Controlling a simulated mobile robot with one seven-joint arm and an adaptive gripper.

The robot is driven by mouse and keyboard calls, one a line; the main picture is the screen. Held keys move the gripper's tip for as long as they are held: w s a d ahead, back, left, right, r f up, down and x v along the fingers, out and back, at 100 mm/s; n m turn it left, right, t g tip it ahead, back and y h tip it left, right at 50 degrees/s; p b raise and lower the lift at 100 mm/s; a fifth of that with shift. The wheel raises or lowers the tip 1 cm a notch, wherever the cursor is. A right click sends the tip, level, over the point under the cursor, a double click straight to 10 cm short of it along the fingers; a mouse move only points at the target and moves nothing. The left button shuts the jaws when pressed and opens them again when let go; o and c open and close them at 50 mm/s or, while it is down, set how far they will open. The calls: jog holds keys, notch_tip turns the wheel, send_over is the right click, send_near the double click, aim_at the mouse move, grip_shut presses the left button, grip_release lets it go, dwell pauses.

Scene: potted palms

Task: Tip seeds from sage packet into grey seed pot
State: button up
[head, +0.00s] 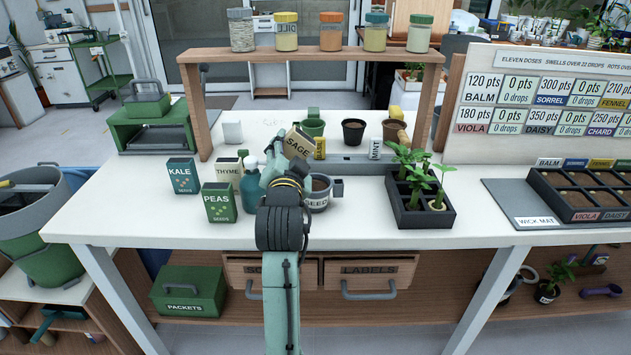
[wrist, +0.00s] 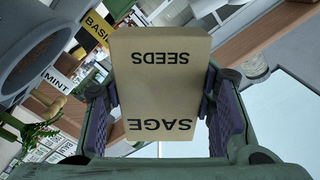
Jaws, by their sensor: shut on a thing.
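The tan sage packet (head: 298,143) is held above the bench, tilted, its lettering slanting down to the right. In the wrist view the packet (wrist: 160,85) sits between both finger pads, lettering upside down. My gripper (wrist: 162,108) is shut on it; in the head view my arm hides much of the gripper. The grey seed pot (head: 318,204) stands upright on the bench, below and slightly right of the packet, partly behind my wrist. It has a side handle and brown contents. A round grey rim (wrist: 65,37) at the wrist view's upper left looks like this pot.
Kale (head: 181,177), peas (head: 219,203) and thyme (head: 228,170) packets and a teal bottle (head: 252,187) stand left. A black seedling tray (head: 425,217) is right. A shelf with jars (head: 318,54) spans behind. The front bench strip is clear.

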aim_at(292, 144)
jog(key=shift+d+f+n, duration=0.25)
jog(key=shift+f+n, duration=0.2)
jog(key=shift+n, duration=0.65)
notch_tip(292, 144, up, 4)
jog(key=p, duration=0.3)
jog(key=shift+p, duration=0.35)
